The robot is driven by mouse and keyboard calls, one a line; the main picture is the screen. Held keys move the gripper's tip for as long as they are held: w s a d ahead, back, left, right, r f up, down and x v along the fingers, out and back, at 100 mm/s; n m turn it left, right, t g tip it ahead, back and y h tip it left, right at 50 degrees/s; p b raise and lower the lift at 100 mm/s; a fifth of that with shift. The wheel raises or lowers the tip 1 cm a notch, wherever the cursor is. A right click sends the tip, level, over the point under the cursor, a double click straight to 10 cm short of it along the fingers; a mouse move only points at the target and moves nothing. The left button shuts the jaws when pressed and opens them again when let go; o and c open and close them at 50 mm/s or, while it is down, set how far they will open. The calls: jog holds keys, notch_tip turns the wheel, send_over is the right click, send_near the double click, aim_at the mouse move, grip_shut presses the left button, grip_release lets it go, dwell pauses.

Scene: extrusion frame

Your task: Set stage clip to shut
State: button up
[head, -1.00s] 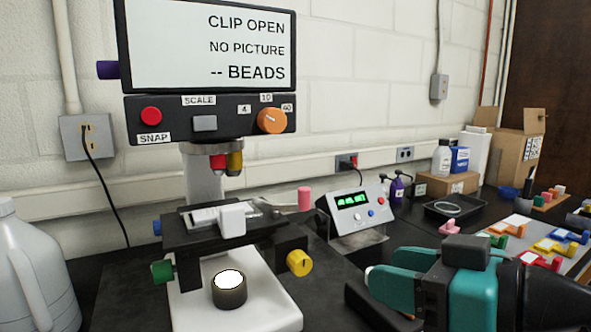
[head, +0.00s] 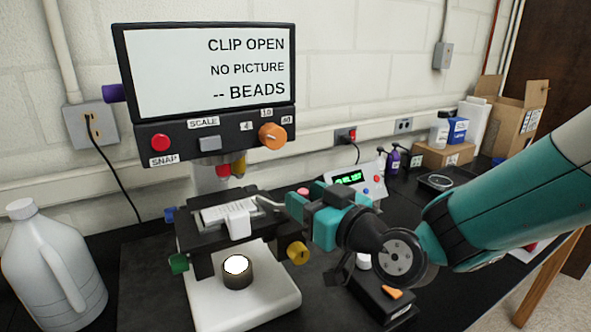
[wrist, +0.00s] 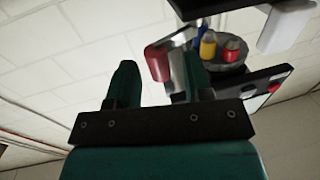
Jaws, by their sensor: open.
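The microscope stage (head: 190,238) stands left of centre, with a glass slide (head: 228,212) and a white block at its front. The stage clip is a thin grey lever (head: 266,203) running to the right from the stage, ending in a pink-red knob (head: 303,191). The screen (head: 205,75) reads "CLIP OPEN". My gripper (head: 300,198) is open at the knob, its fingers pointing left toward the stage. In the wrist view the red knob (wrist: 157,62) shows between the two fingertips, nearer the right finger. I cannot tell whether a finger touches it.
The objectives (head: 232,166) hang above the stage and a yellow side knob (head: 298,253) sits below my gripper. A white jug (head: 52,265) stands at left. A counter box with green digits (head: 350,178) is behind my gripper.

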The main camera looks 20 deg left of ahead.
jog(key=shift+p+x, duration=0.55)
jog(key=shift+x, duration=1.1)
grip_shut()
jog(key=b, duration=0.2)
jog(key=f+g+b, duration=0.1)
jog(key=b, duration=0.1)
jog(key=shift+w+a+n, duration=0.1)
jog(key=shift+w+n, duration=0.15)
jog(key=shift+n, duration=0.05)
jog(key=shift+y+b, duration=0.3)
jog(key=shift+b, duration=0.65)
jog(key=n+g+b, duration=0.1)
jog(key=g+b, duration=0.1)
jog(key=b, duration=0.1)
jog(key=n+g+y+b, duration=0.1)
jog(key=b, duration=0.1)
jog(key=shift+w+a+r+n+g+b, duration=0.1)
jog(key=shift+w+a+n+g+b, duration=0.1)
jog(key=shift+a+n+g+b, duration=0.15)
jog(key=shift+a+r+n+g+y+b, duration=0.15)
jog(key=shift+n+g+b, duration=0.25)
jog(key=shift+g, duration=0.2)
jog(key=shift+a+r+n+g+y+b, duration=0.15)
jog(key=shift+n+g+b, duration=0.1)
jog(key=shift+g+b, duration=0.25)
jog(key=shift+d+r, duration=0.1)
